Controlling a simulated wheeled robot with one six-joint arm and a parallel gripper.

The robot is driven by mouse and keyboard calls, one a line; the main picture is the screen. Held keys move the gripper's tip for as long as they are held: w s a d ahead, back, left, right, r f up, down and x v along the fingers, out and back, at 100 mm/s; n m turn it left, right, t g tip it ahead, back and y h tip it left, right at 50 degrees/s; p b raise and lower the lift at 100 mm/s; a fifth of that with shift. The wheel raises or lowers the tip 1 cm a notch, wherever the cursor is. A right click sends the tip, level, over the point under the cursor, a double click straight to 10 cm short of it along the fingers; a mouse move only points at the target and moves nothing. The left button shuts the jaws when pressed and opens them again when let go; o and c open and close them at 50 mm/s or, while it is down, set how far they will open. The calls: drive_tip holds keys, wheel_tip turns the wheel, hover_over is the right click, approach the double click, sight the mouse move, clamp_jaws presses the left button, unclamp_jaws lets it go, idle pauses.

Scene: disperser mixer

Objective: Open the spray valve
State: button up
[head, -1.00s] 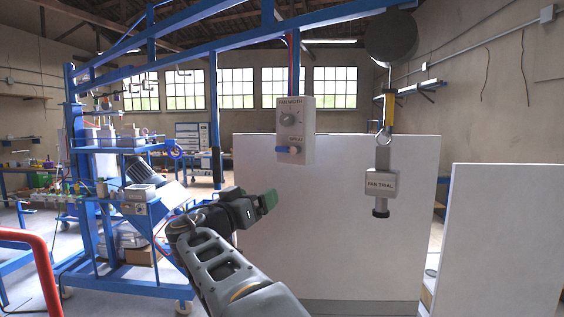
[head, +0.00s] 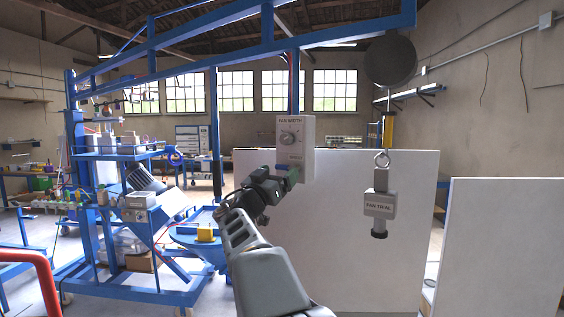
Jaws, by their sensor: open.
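A pale control box (head: 307,150) marked "FAN WIDTH" hangs from the blue frame. It has a round grey dial (head: 287,137) near the top. A lower label is too small to read surely; it seems to say "SPRAY". A small blue valve handle (head: 281,166) sits below that label, at the box's lower left, partly hidden by my gripper. My gripper (head: 293,174), with green fingertips, is at the bottom of the box, beside or just under the handle. It is open. I cannot tell whether the fingers touch or surround the handle.
A grey "FAN TRIAL" pendant (head: 379,203) hangs to the right from a ring. A large white panel (head: 340,240) stands behind the box, and another white panel (head: 505,250) is at right. A blue rack (head: 130,155) with equipment is at left. A red rail (head: 45,285) is at lower left.

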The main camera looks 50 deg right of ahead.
drive_tip(key=shift+p+x, duration=0.45)
drive_tip(key=shift+x, duration=0.8)
drive_tip(key=shift+c, duration=0.3)
drive_tip(key=c, duration=0.9)
drive_tip(key=shift+o, duration=0.2)
drive_tip(key=n+t+b, duration=0.1)
drive_tip(key=b, duration=0.1)
drive_tip(key=f+n+b, duration=0.1)
drive_tip(key=n+b, duration=0.1)
drive_tip(key=b, duration=0.1)
drive_tip(key=shift+s+f+t, duration=0.1)
drive_tip(key=shift+f+t, duration=0.15)
drive_tip(key=shift+t, duration=0.15)
drive_tip(key=shift+s+d+f+n+t+y+p, duration=0.15)
drive_tip(key=shift+s+n+t+y+p, duration=0.75)
drive_tip(key=shift+n, duration=2.3)
drive_tip(key=shift+s+f+n+t+y+p, duration=0.1)
drive_tip(key=shift+f+n+t+y+p, duration=0.2)
drive_tip(key=shift+n+y, duration=2)
drive_tip(key=shift+s+d+f+n+t+y+p, duration=0.15)
drive_tip(key=shift+s+n+t+p, duration=0.45)
drive_tip(key=shift+n, duration=3.5)
